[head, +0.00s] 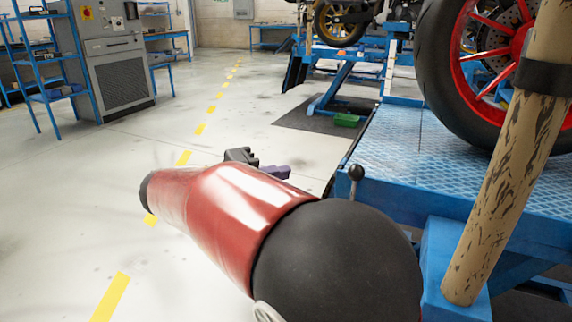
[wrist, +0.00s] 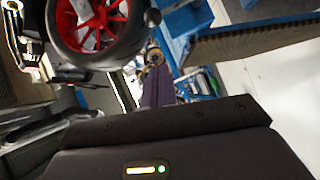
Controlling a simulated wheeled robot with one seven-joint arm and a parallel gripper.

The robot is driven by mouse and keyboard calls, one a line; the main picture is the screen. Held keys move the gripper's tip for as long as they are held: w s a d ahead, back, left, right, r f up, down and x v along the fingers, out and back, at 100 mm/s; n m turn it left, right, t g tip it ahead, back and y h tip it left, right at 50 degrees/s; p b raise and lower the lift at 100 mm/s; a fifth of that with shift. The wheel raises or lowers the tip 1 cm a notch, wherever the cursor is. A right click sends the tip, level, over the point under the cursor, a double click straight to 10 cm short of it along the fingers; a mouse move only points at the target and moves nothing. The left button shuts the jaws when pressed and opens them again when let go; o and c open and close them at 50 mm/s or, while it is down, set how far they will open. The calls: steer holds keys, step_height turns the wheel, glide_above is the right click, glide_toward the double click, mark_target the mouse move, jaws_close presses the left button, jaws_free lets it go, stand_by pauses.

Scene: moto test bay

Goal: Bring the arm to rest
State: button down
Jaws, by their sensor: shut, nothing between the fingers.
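My gripper (head: 284,172) shows past the far side of my red and black arm in the head view, over the floor left of the blue lift. Its purple fingers are together with nothing between them. In the wrist view my gripper (wrist: 156,76) points up the picture from its dark body, fingers shut and empty. My arm hides part of the gripper in the head view.
A blue motorcycle lift (head: 395,150) with a red-rimmed wheel (head: 462,75) stands at right. A tan post (head: 510,180) rises near it. A green tray (head: 346,120) lies behind. A grey cabinet (head: 122,80) stands at left. The left floor is clear.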

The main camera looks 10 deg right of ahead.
steer(key=s+d+f+g+y, duration=0.3)
steer(key=s+d+f+y, duration=0.45)
steer(key=d, duration=0.25)
steer(key=s+a+f+m+t+y, duration=0.1)
steer(key=s+f+y, duration=0.1)
steer(key=s+y, duration=0.2)
steer(key=s+a+f+m+t+y, duration=0.1)
steer(key=s+a+f+y, duration=0.1)
steer(key=s, duration=0.8)
steer(key=shift+a+f+t+y, duration=0.2)
steer(key=shift+f+t+y, duration=0.2)
steer(key=shift+f+y, duration=0.5)
steer(key=shift+r, duration=0.1)
